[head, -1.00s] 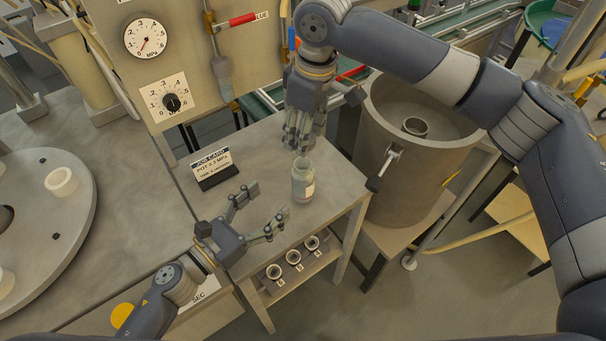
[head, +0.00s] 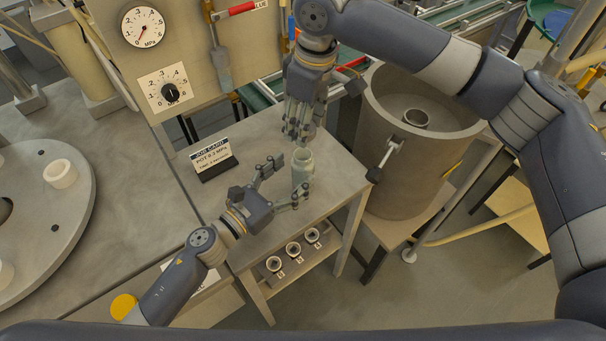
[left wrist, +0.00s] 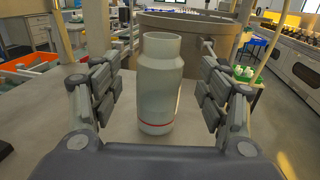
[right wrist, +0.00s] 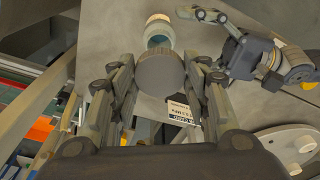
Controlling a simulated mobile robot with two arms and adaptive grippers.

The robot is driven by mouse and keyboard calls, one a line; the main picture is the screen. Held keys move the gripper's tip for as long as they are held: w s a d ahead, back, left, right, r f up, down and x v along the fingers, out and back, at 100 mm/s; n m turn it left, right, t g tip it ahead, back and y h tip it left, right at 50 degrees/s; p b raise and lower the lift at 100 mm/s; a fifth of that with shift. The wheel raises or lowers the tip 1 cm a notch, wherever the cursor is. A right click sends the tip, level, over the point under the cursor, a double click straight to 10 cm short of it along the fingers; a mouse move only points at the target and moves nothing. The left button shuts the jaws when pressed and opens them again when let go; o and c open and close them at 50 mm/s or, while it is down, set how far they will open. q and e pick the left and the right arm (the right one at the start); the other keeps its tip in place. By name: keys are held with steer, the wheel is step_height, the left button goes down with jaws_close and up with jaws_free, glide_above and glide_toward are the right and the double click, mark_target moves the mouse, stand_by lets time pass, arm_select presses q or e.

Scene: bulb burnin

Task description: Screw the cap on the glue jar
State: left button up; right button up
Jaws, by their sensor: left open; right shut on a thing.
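The glue jar (head: 302,172) is a pale, translucent bottle standing upright and uncapped on the small table. It also fills the middle of the left wrist view (left wrist: 159,85), its open mouth at the top. My left gripper (head: 290,181) is open, with its fingers on either side of the jar and gaps visible beside it. My right gripper (head: 303,135) points down just behind and above the jar. It is shut on the grey ribbed cap (right wrist: 160,72), seen in the right wrist view. There the jar's mouth (right wrist: 158,38) shows beyond the cap, apart from it.
A job card (head: 212,158) stands on the small table (head: 335,185) left of the jar. A large grey pot (head: 415,180) with a clamp handle stands close on the right. Several small cups (head: 293,249) sit on the lower shelf. The table's front left is clear.

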arm_select(q)
steer(key=shift+x, duration=2.25)
steer(key=c, duration=1.6)
steer(key=shift+c, duration=0.2)
arm_select(e)
glide_above(302, 153)
steer(key=shift+s+d+f, duration=0.1)
steer(key=shift+d+f, duration=0.05)
steer(key=shift+f, duration=1.1)
steer(key=shift+s+d+f, duration=0.1)
steer(key=shift+f, duration=1.15)
